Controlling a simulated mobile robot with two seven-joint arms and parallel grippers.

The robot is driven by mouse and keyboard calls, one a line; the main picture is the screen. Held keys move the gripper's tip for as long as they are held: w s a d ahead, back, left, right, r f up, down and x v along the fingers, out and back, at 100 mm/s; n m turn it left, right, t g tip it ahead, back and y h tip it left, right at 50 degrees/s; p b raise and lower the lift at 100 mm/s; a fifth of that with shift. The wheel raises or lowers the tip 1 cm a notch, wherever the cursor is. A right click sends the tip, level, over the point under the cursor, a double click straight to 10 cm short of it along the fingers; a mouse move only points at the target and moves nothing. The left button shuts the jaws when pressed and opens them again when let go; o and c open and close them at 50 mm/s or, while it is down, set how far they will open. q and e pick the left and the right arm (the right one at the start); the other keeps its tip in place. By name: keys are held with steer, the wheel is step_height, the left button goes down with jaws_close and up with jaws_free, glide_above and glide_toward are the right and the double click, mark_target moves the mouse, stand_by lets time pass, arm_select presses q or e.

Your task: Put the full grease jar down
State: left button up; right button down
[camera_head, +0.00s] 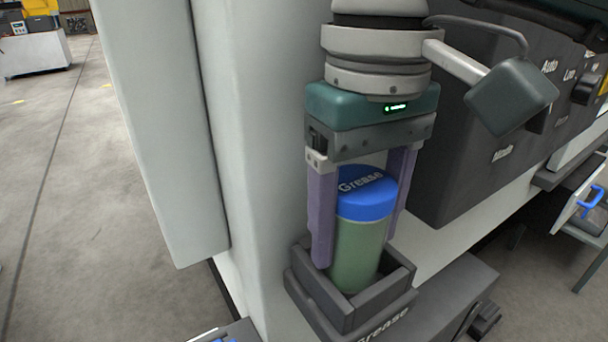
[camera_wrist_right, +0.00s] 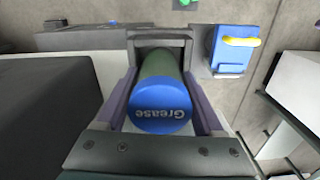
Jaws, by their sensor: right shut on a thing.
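The grease jar (camera_head: 358,240) has a green body and a blue lid marked "Grease". It stands roughly upright, its lower end inside the walls of a dark square holder (camera_head: 318,290), also labelled "Grease". Whether its base touches the holder's floor is hidden. My right gripper (camera_head: 358,215) comes from above and is shut on the jar, a purple finger on each side. In the right wrist view the jar's lid (camera_wrist_right: 160,106) lies between the two fingers, with the holder (camera_wrist_right: 160,38) beyond it. My left gripper is not in view.
A pale machine column (camera_head: 225,130) stands close to the left of the holder. A dark panel with labelled switches (camera_head: 450,160) is close on the right. A blue block with a yellow handle (camera_wrist_right: 232,46) shows beside the holder in the wrist view. Open floor lies far left.

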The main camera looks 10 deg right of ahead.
steer(key=shift+f, duration=0.1)
steer(key=shift+c, duration=2.3)
jaws_free()
steer(key=shift+f, duration=0.1)
steer(key=o, duration=0.4)
steer(key=shift+o, duration=0.2)
steer(key=shift+r, duration=0.75)
step_height(320, 180, up, 11)
